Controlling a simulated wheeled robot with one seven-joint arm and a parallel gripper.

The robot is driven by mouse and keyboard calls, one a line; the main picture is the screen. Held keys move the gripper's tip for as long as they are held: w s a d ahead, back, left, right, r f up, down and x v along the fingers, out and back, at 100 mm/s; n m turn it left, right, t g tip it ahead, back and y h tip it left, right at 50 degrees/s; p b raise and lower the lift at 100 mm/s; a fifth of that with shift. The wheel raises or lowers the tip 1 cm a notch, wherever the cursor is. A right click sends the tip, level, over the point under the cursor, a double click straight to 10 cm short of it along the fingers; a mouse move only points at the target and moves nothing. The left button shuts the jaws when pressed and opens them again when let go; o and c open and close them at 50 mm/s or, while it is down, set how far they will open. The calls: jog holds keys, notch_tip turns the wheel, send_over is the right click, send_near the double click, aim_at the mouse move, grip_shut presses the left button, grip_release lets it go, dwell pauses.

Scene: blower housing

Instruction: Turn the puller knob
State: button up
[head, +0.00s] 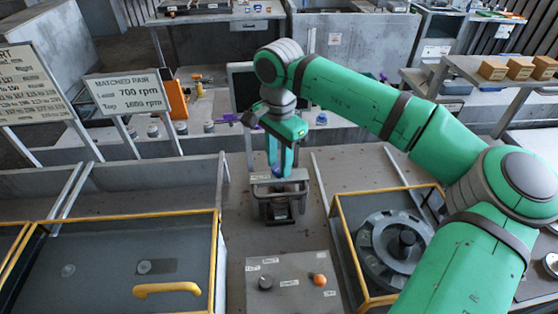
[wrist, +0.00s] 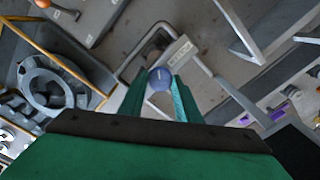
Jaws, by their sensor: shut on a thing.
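The puller (head: 265,190) is a dark metal frame standing on the grey bench in the middle of the head view. Its round blue knob (wrist: 160,79) shows between my green fingers in the wrist view. My gripper (wrist: 160,92) points down at the top of the puller and is shut on the knob, one finger on each side. In the head view my gripper (head: 282,168) hides most of the knob. The knob's turn angle cannot be told.
A control panel (head: 290,292) with a black knob and an orange knob stands in front of the puller. To the right is a yellow-framed housing with a grey wheel (head: 375,262). To the left is a yellow-edged cover with a yellow handle (head: 166,289). Signs stand at the back left.

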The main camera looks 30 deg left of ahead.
aim_at(279, 167)
jog(key=o, duration=1.1)
jog(key=shift+c, duration=0.2)
jog(key=shift+r, duration=0.1)
notch_tip(279, 167, up, 11)
jog(key=shift+f, duration=0.2)
